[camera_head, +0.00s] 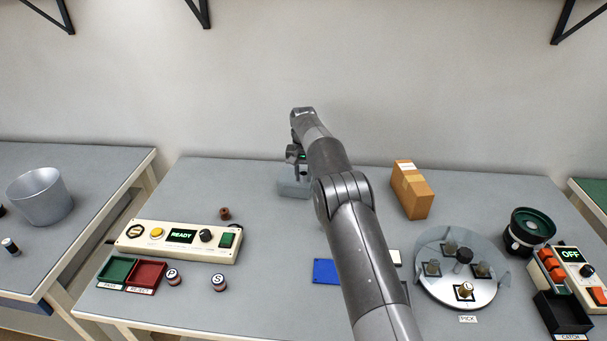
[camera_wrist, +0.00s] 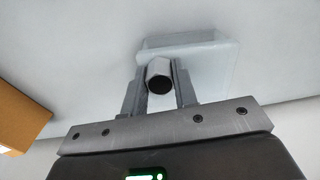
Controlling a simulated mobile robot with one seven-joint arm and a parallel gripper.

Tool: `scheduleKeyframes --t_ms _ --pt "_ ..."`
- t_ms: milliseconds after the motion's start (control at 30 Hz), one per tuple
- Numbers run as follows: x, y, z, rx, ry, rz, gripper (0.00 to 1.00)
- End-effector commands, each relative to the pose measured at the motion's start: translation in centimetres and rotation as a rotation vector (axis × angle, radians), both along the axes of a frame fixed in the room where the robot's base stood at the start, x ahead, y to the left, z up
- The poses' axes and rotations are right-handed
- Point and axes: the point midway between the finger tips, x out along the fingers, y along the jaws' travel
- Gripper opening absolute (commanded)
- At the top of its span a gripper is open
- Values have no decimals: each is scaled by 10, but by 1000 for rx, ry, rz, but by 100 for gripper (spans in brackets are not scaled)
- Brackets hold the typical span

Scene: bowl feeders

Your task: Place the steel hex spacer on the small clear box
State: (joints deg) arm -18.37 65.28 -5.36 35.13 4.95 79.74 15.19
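The steel hex spacer (camera_wrist: 159,76) is a grey cylinder-like piece with a dark end. It sits between the two fingers of my gripper (camera_wrist: 160,84) in the wrist view, with both fingers against its sides. The small clear box (camera_wrist: 212,66) is pale and translucent, just beyond the spacer in that view. In the head view the clear box (camera_head: 291,188) stands near the back of the table, with my gripper (camera_head: 303,170) over its right part. My arm hides part of that area. Whether the spacer touches the box I cannot tell.
A cardboard box (camera_head: 410,190) stands right of my arm. A READY control panel (camera_head: 180,240) lies left. A round clear-covered feeder (camera_head: 455,270) and a black bowl (camera_head: 530,228) are at right. Table around the clear box's left is free.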

Motion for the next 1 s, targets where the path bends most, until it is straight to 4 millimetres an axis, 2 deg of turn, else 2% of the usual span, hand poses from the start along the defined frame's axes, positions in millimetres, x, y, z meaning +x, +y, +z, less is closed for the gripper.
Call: scheduleKeyframes --t_ms 33,233,533,667,867,1000 --pt "0 0 0 0 0 0 30" --pt "0 0 1 0 0 0 46" --pt "0 0 4 0 -2 0 47" --pt "1 0 20 1 -3 0 47" --pt "1 -1 57 1 -3 -1 47" --pt "1 0 70 1 -3 -1 47"
